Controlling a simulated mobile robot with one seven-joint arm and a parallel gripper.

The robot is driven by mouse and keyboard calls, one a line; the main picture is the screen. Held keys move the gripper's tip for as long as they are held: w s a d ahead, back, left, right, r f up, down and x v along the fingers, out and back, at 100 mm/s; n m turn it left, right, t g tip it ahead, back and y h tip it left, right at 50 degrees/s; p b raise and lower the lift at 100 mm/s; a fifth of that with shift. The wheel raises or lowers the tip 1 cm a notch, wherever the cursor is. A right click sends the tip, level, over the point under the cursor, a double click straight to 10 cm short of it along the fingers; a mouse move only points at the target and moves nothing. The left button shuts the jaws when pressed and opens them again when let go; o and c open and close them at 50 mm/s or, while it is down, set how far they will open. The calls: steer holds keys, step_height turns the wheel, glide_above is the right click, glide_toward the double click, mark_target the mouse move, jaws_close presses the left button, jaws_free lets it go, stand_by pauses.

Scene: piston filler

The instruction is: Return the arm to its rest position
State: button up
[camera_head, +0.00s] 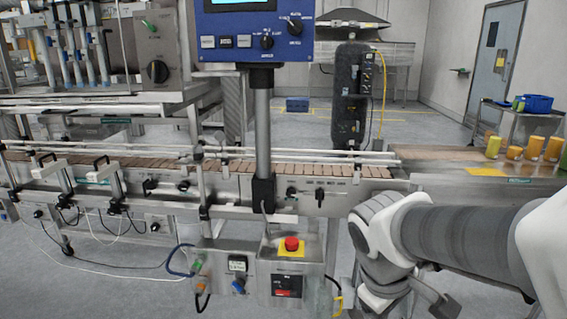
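My arm (450,238) comes in from the right edge, grey with white covers. It reaches left to a bent joint (375,235) in front of the conveyor, then turns down toward the bottom edge. My gripper cannot be made out in this view, so its state and anything in it are hidden.
The conveyor (250,170) runs across in front of me. A post (263,135) carries a blue control panel (250,32). A control box with a red emergency button (291,243) is left of my arm. Yellow-orange cups (534,147) stand on the right-hand table (440,190).

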steer(key=s+a+r+m+t+y, duration=0.3)
steer(key=s+r+m+t, duration=0.1)
steer(key=s+r+m, duration=0.2)
step_height(320, 180, up, 20)
steer(key=p, duration=1.9)
steer(key=shift+a+f+p, duration=0.15)
steer(key=shift+f+p, duration=0.05)
steer(key=shift+p, duration=0.1)
steer(key=shift+s, duration=0.1)
steer(key=c, duration=0.4)
steer(key=shift+a, duration=0.15)
